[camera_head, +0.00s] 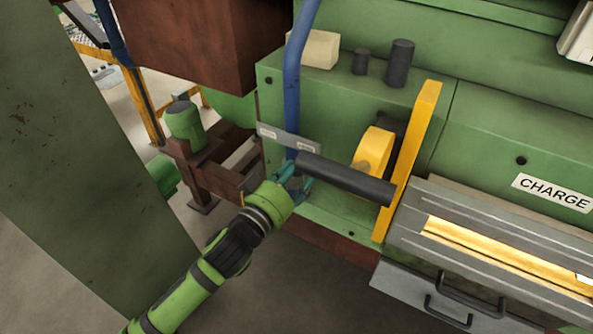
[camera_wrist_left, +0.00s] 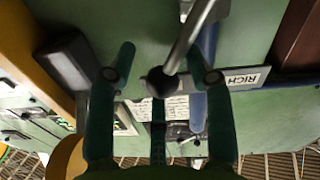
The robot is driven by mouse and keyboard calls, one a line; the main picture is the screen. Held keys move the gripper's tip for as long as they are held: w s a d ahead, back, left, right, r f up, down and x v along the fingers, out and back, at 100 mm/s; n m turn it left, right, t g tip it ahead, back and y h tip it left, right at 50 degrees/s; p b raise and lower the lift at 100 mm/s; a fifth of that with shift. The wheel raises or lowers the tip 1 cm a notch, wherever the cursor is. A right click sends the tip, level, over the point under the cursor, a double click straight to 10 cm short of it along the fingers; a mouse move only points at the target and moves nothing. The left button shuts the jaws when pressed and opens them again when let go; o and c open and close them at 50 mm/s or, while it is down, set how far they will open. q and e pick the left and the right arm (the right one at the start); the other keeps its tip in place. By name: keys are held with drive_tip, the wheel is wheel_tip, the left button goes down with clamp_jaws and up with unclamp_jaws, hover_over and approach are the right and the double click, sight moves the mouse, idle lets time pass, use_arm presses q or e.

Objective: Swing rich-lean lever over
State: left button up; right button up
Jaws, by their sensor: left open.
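The rich-lean lever (camera_wrist_left: 184,48) is a grey metal rod with a dark ball knob (camera_wrist_left: 160,83) in the left wrist view. Its knob lies between the two fingers of my left gripper (camera_wrist_left: 165,62), which is open, with a gap on each side. A white RICH label (camera_wrist_left: 240,79) is right of the knob. In the head view my left gripper (camera_head: 294,181) is at the front of the green panel, just below a small grey plate (camera_head: 279,135). The lever is mostly hidden there by the fingers. My right gripper is out of view.
A dark cylindrical handle (camera_head: 345,178) with a yellow bar (camera_head: 408,160) juts out close right of the gripper. A blue pipe (camera_head: 293,75) rises just behind it. A CHARGE label (camera_head: 552,191) and a glowing slot (camera_head: 500,252) are farther right. A green column (camera_head: 80,150) stands left.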

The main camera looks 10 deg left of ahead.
use_arm(q)
drive_tip(key=v, duration=1.2)
idle(0.3)
drive_tip(key=s+a+f+g+y, duration=0.2)
drive_tip(key=a+f, duration=0.1)
drive_tip(key=f, duration=1)
drive_tip(key=s+a+f+g+y+b, duration=0.1)
drive_tip(key=a+f+g+y, duration=0.15)
drive_tip(key=f, duration=1.05)
drive_tip(key=s+a+f+g+y, duration=0.1)
drive_tip(key=s+a+f+g, duration=0.2)
drive_tip(key=f, duration=1)
drive_tip(key=s+f+g, duration=0.4)
drive_tip(key=s+f, duration=0.6)
drive_tip(key=s, duration=0.4)
drive_tip(key=s+a+f+m+g+y, duration=0.1)
drive_tip(key=s+f+g, duration=0.3)
drive_tip(key=s+f, duration=0.6)
drive_tip(key=s+b, duration=0.1)
drive_tip(key=s, duration=0.3)
drive_tip(key=shift+m, duration=0.3)
